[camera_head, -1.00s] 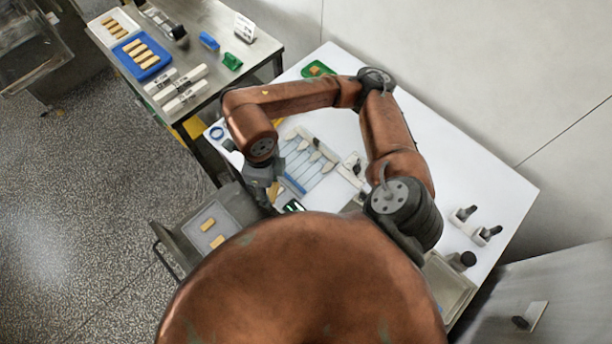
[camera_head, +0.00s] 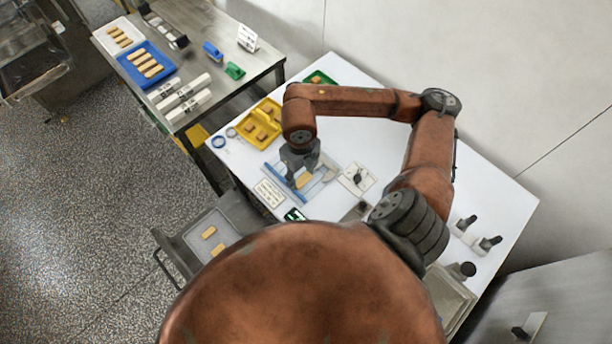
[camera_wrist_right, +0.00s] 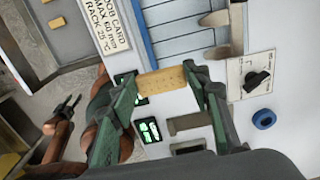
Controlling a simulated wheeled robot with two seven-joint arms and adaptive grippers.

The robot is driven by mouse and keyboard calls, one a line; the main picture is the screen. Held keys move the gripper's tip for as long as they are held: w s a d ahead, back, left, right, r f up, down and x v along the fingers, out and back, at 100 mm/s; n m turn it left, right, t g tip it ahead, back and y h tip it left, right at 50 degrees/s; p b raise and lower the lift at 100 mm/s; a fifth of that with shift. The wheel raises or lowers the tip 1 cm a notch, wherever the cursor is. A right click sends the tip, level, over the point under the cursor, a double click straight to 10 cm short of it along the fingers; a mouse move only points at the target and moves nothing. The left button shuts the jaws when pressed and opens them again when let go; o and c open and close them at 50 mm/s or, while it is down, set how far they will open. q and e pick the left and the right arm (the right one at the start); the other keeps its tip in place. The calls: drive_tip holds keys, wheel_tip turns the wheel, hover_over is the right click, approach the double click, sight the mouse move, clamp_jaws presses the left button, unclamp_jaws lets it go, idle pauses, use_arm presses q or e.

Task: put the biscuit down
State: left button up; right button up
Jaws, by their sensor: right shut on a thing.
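My right gripper (camera_head: 301,182) is shut on a golden biscuit (camera_head: 304,181), over the blue-edged enrober panel (camera_head: 275,172) on the white table. The right wrist view shows the biscuit (camera_wrist_right: 162,81) gripped at its ends between the two green-grey fingers (camera_wrist_right: 160,90). The panel's pale blue lanes and grey paddle-like pieces (camera_wrist_right: 222,18) lie beyond it. I cannot tell how high the biscuit is above the panel. In the right wrist view my left gripper (camera_wrist_right: 68,104) shows small and far off, its jaw opening unclear; it is not in the head view.
A printed card (camera_head: 270,192) and a knob plate (camera_head: 356,179) flank the panel. A yellow tray (camera_head: 243,138) of biscuits stands behind left. A grey tray (camera_head: 190,232) with two biscuits is at the front left. A blue tray (camera_head: 127,62) is on the steel table.

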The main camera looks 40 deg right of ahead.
sight(306, 177)
drive_tip(key=d+f, duration=0.1)
drive_tip(key=f, duration=0.1)
drive_tip(key=w+d+f, duration=0.1)
drive_tip(key=shift+w+d+f, duration=0.1)
drive_tip(key=shift+d+f, duration=0.25)
drive_tip(key=shift+d, duration=0.05)
wheel_tip(306, 177, down, 3)
drive_tip(key=shift+w+d+f, duration=0.1)
drive_tip(key=shift+f, duration=0.05)
drive_tip(key=shift+f+b, duration=0.5)
drive_tip(key=shift+f, duration=0.15)
drive_tip(key=o, duration=0.9)
drive_tip(key=shift+r, duration=0.1)
drive_tip(key=shift+c, duration=0.2)
